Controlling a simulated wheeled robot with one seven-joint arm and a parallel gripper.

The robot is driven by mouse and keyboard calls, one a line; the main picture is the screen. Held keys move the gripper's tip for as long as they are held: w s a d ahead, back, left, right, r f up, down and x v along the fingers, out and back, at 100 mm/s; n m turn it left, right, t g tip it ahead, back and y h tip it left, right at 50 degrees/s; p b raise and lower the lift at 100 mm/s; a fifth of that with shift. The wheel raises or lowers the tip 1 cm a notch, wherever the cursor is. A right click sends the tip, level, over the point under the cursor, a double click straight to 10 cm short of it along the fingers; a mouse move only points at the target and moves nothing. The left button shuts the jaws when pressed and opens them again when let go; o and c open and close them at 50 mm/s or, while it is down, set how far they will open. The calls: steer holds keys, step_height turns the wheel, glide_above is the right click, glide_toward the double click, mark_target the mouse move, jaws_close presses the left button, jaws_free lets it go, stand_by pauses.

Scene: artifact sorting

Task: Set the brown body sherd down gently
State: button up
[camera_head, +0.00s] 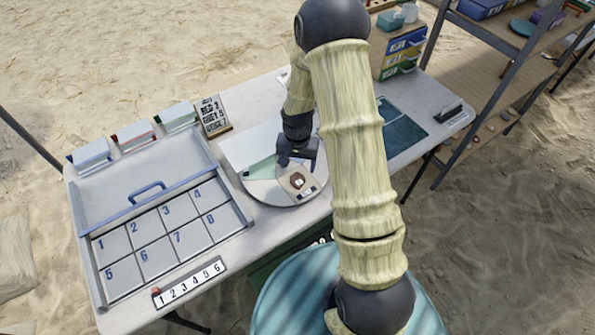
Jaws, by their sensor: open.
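A small brown body sherd (297,180) lies on a tan square piece (307,188) on a round grey turntable-like plate (262,190) near the middle of the table. My gripper (290,163) is just behind the sherd, low over the plate. It is open, with a small gap showing between it and the sherd. The fingertips are small and partly dark against the plate, so whether one touches the sherd cannot be told. My arm covers the table area to the right of the plate.
A tray with numbered compartments (172,237) fills the table's left side, with a blue handle (147,188). Several small boxes (134,136) and a lettered sign (213,116) stand behind it. A numbered strip (190,283) lies at the front edge. A dark green mat (403,134) lies at right.

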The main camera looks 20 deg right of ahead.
steer(key=shift+r, duration=2.75)
steer(key=s+r+n+t, duration=0.2)
steer(key=s+r+n, duration=0.3)
steer(key=s+r, duration=0.7)
steer(key=shift+s+r+t, duration=0.25)
steer(key=shift+s+t, duration=0.05)
steer(key=shift+s, duration=0.95)
steer(key=shift+r, duration=0.1)
